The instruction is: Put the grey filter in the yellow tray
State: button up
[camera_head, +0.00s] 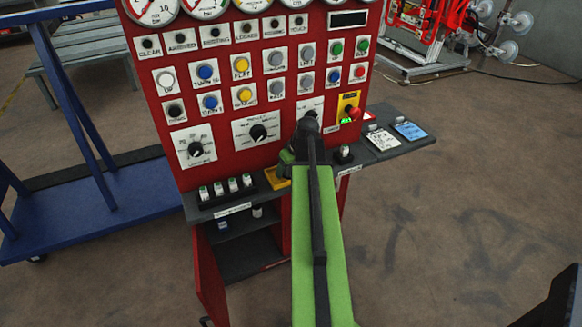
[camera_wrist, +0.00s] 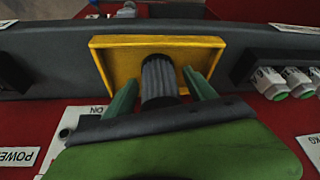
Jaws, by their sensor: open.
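The yellow tray (camera_wrist: 114,63) is a shallow rectangular tray on the dark shelf. It also shows in the head view (camera_head: 276,181), partly hidden by my arm. The grey filter (camera_wrist: 159,76) is a dark ribbed cylinder. In the wrist view its far end lies within the tray's outline, and its near end is hidden by my gripper's body. My gripper (camera_wrist: 160,84) is open, with one green finger on each side of the filter and gaps showing. I cannot tell whether the filter touches the tray floor. In the head view the filter is hidden.
The red control panel (camera_head: 225,110) with knobs and buttons rises behind the shelf. Several white-and-green cylinders (camera_head: 219,189) stand in a dark rack left of the tray. Labelled cards (camera_head: 383,138) lie on the shelf's right end. A blue trolley (camera_head: 95,210) is at left.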

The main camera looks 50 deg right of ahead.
jog(key=shift+s+r+p, duration=0.1)
jog(key=shift+r+p, duration=0.4)
jog(key=shift+r, duration=0.05)
jog(key=p+v, duration=1)
jog(key=v, duration=0.1)
jog(key=shift+r, duration=0.1)
jog(key=w+a+f+g+y, duration=0.1)
jog(key=w+a, duration=0.3)
jog(key=a, duration=0.6)
jog(key=w+a+g, duration=0.1)
jog(key=w+a, duration=0.3)
jog(key=a, duration=0.5)
jog(key=s+a+n+g, duration=0.1)
jog(key=a+g, duration=0.1)
jog(key=a, duration=2.3)
jog(key=shift+a+f+g, duration=0.2)
jog(key=shift+f+g, duration=0.1)
jog(key=shift+f, duration=0.1)
